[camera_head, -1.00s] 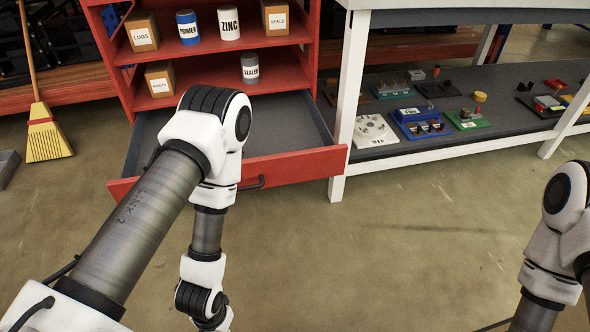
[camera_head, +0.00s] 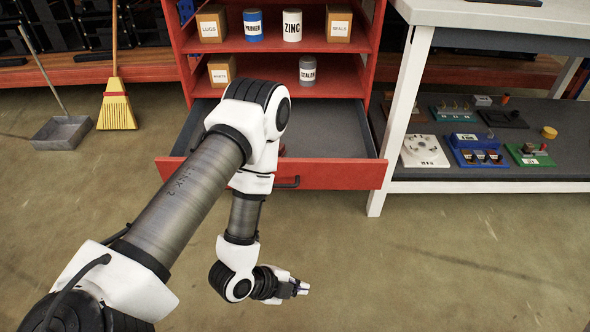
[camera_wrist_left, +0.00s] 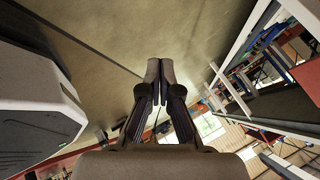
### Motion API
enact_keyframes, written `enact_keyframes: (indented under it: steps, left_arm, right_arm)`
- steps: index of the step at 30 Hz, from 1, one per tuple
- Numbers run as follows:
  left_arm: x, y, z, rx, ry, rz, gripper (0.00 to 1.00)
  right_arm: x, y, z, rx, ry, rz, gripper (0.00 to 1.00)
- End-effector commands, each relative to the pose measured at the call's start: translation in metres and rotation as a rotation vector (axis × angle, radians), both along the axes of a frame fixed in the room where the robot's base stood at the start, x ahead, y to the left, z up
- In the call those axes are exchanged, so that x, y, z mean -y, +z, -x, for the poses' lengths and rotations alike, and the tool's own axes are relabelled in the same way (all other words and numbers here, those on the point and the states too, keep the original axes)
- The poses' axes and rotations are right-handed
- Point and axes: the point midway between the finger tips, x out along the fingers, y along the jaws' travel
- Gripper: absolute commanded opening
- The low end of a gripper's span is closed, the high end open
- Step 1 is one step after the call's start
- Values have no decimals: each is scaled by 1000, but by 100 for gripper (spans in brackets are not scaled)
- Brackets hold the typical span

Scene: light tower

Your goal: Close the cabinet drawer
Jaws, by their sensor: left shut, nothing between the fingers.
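The red cabinet (camera_head: 374,50) stands at the top middle of the head view. Its bottom drawer (camera_head: 340,176) is pulled out toward me, with a red front, a dark handle (camera_head: 288,184) and a grey interior that looks empty. My left arm crosses in front of the drawer and hides part of its left side. My left gripper (camera_head: 303,288) is shut and empty, below the drawer front in the picture and apart from it. In the left wrist view its fingers (camera_wrist_left: 160,73) are together. My right gripper is not in view.
Cans and boxes such as the zinc can (camera_head: 292,25) stand on the shelves above the drawer. A white-framed workbench (camera_head: 398,125) stands close at the right. A broom (camera_head: 116,105) and dustpan (camera_head: 62,132) are at the left. The floor in front is clear.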

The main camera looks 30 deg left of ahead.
Motion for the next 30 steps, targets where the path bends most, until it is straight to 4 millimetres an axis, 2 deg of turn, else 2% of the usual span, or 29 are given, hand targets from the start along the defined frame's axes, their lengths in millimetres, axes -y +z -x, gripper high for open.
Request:
enact_keyframes:
  steps: [2, 4, 6, 9, 12, 14, 17, 23, 30]
  left_arm:
    - [-4, 38, -25, 280, -144, -34, 0]
    - [-20, 86, -45, 588, -210, -101, 0]
    - [-50, 131, -53, 832, -174, -172, 0]
    - [-90, 164, -51, 977, -62, -223, 0]
    - [-117, 174, -46, 1002, 24, -242, 0]
    - [-124, 175, -45, 1001, 48, -247, 0]
    - [-124, 173, -50, 1000, 52, -248, 0]
    - [-115, 168, -82, 1002, 45, -248, 0]
    - [-102, 168, -133, 1001, 44, -248, 0]
  right_arm:
    - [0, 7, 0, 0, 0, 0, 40]
    - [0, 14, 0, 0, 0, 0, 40]
    - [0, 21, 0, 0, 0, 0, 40]
    - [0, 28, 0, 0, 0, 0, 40]
    - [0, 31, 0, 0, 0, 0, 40]
    - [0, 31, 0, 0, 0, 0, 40]
    - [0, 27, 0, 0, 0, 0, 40]
    - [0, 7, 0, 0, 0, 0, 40]
    - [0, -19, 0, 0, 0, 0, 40]
